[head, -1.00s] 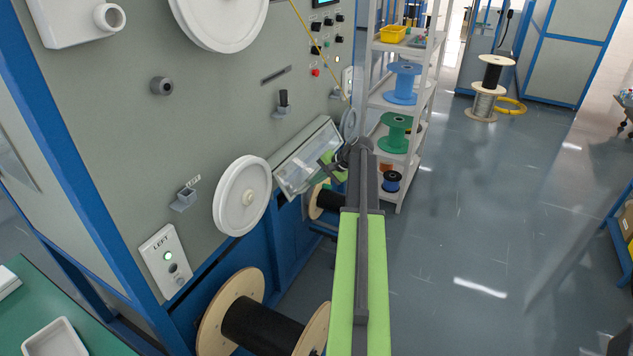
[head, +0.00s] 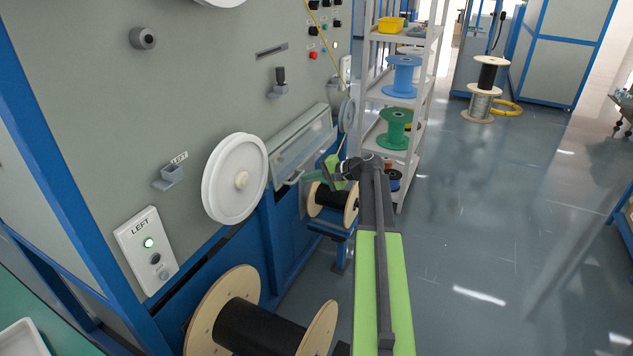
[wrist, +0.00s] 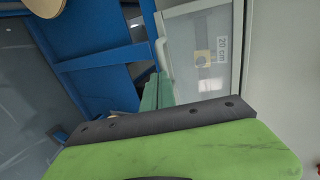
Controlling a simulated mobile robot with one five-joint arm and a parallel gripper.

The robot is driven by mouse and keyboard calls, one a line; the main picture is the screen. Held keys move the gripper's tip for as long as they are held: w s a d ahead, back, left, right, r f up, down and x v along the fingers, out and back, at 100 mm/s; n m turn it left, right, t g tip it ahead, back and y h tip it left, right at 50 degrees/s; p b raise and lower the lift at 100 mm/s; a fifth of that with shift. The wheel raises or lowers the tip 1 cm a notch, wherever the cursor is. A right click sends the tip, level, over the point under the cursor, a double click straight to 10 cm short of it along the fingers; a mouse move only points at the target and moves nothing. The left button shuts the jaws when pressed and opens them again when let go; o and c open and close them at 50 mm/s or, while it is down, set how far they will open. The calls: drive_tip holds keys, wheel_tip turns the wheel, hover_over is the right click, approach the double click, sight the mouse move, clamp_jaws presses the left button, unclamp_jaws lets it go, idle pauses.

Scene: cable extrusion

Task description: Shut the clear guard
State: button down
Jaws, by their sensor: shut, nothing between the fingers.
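The clear guard (head: 303,142) is a see-through panel in a pale frame on the grey machine front, right of the white wheel. It hangs down close to the machine face; I cannot tell whether it is fully shut. A pale handle bar (head: 292,178) runs along its lower edge. My gripper (head: 330,170) is shut and empty, just right of and below that edge. In the wrist view the guard's pane (wrist: 198,40) with a "20 cm" label is ahead, and my closed fingers (wrist: 158,92) point towards its edge. Contact is unclear.
A white wheel (head: 235,178) is left of the guard. A black spool (head: 333,198) sits just below my gripper, and a larger one (head: 262,326) stands nearer. A white shelf rack (head: 428,100) with blue and green reels stands behind.

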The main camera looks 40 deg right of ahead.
drive_tip(key=shift+w+a+f+b, duration=0.35)
drive_tip(key=shift+w+a+f, duration=0.15)
drive_tip(key=shift+w+a, duration=0.4)
drive_tip(key=shift+s, duration=0.1)
drive_tip(key=s+d+f+p+v, duration=0.1)
drive_tip(key=f+p+v, duration=0.1)
drive_tip(key=v, duration=1.2)
drive_tip(key=shift+f+p, duration=0.4)
drive_tip(key=shift+p, duration=0.15)
drive_tip(key=shift+w, duration=0.1)
